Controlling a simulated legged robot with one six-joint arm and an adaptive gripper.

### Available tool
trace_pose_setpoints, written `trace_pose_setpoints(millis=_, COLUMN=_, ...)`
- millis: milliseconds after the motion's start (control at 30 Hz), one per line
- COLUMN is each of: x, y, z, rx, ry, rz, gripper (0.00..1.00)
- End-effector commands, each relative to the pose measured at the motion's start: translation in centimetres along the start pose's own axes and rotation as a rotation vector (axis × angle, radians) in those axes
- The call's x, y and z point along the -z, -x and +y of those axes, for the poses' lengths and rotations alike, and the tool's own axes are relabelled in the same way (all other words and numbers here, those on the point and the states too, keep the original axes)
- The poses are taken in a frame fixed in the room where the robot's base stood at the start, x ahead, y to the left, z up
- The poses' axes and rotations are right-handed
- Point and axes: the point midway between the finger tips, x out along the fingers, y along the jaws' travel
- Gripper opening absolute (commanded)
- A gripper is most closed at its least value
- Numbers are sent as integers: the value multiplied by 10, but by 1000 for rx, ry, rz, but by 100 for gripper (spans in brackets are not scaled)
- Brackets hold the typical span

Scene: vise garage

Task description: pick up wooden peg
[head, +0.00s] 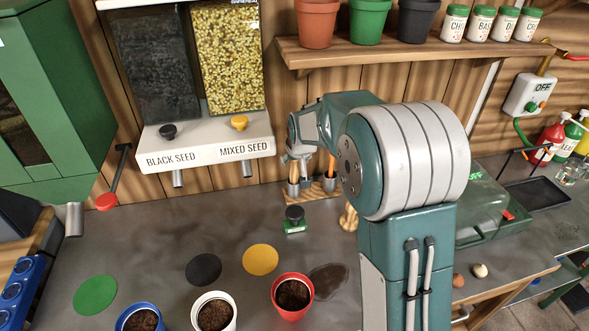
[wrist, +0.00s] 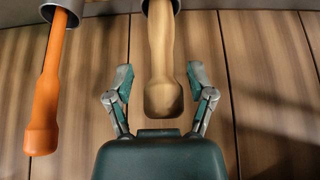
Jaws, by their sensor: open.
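The wooden peg (wrist: 161,45) is pale wood with a thicker, blocky free end. In the wrist view its other end sits in a grey round holder (wrist: 160,5). My gripper (wrist: 158,82) is open, with one finger on each side of the peg and a visible gap to both. In the head view my gripper (head: 299,155) is at the rack by the back wall and largely hides the peg there. An orange peg (wrist: 45,90) sits in a holder beside it, and also shows in the head view (head: 331,165).
Below my gripper a small dark-knobbed stamp (head: 295,217) stands on the grey bench. A pale wooden object (head: 348,218) is right of it. Potted soil stands in front, including a red pot (head: 292,296). Seed dispensers (head: 205,150) hang to the left.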

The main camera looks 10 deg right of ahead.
Motion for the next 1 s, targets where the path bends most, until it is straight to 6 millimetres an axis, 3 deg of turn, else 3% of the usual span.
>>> trace_pose_setpoints(millis=100, x=0, y=-11, z=-1, rx=0, ry=1, rz=1, gripper=70)
trace_pose_setpoints(millis=333, x=0, y=-13, z=0, rx=1, ry=0, rz=2, gripper=70)
trace_pose_setpoints(millis=367, x=0, y=-13, z=0, rx=1, ry=0, rz=2, gripper=66)
trace_pose_setpoints(millis=500, x=0, y=-13, z=0, rx=1, ry=0, rz=1, gripper=3)
trace_pose_setpoints(millis=533, x=0, y=-13, z=-1, rx=1, ry=0, rz=1, gripper=0)
trace_pose_setpoints(millis=867, x=0, y=-11, z=-1, rx=1, ry=1, rz=2, gripper=0)
trace_pose_setpoints(millis=1000, x=1, y=-2, z=-1, rx=1, ry=1, rz=3, gripper=0)
